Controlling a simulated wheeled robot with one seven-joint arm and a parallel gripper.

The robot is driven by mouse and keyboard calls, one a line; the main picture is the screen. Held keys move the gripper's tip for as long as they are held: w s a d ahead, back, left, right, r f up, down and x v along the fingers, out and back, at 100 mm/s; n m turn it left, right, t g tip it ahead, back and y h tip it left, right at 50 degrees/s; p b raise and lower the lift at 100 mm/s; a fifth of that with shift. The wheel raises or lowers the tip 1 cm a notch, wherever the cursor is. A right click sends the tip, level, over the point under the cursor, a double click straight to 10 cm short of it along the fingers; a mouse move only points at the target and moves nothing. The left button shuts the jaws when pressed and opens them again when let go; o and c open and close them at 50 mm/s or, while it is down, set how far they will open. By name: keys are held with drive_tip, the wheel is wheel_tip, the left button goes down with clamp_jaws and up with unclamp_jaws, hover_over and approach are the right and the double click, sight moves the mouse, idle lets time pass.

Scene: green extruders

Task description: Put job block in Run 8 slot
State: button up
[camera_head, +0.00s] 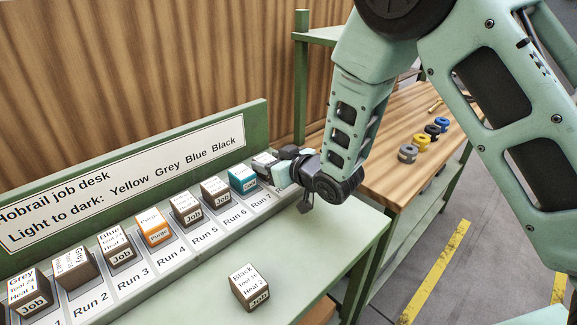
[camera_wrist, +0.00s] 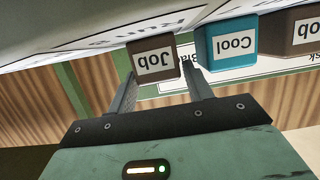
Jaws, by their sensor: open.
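My gripper (camera_head: 280,166) is at the far end of the slot row, just past the teal Cool block (camera_head: 243,179) above the Run 7 label. In the wrist view my gripper (camera_wrist: 160,80) is open. A brown Job block (camera_wrist: 153,58) sits between its fingers, beside the Cool block (camera_wrist: 232,42). Another brown Job block (camera_head: 249,287), marked Black, lies loose on the green desk top in front of the row.
The slot rail (camera_head: 150,275) holds several more blocks, including the orange Purge block (camera_head: 154,228) at Run 4. A sign board (camera_head: 130,180) stands behind it. A wooden bench (camera_head: 395,175) with several coloured spools is at right.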

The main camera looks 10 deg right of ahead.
drive_tip(key=s+d+r+g+h, duration=0.1)
drive_tip(key=s+g, duration=0.3)
drive_tip(key=s, duration=0.8)
drive_tip(key=s+d+r+g+h+b, duration=0.1)
drive_tip(key=s+d+g+h, duration=0.3)
drive_tip(key=s, duration=0.8)
drive_tip(key=s+d+r+g+h, duration=0.2)
drive_tip(key=s+d+r+g, duration=0.1)
drive_tip(key=s, duration=0.9)
drive_tip(key=shift+n+g+h+b, duration=0.3)
drive_tip(key=shift+n+g, duration=0.1)
drive_tip(key=shift+g, duration=0.2)
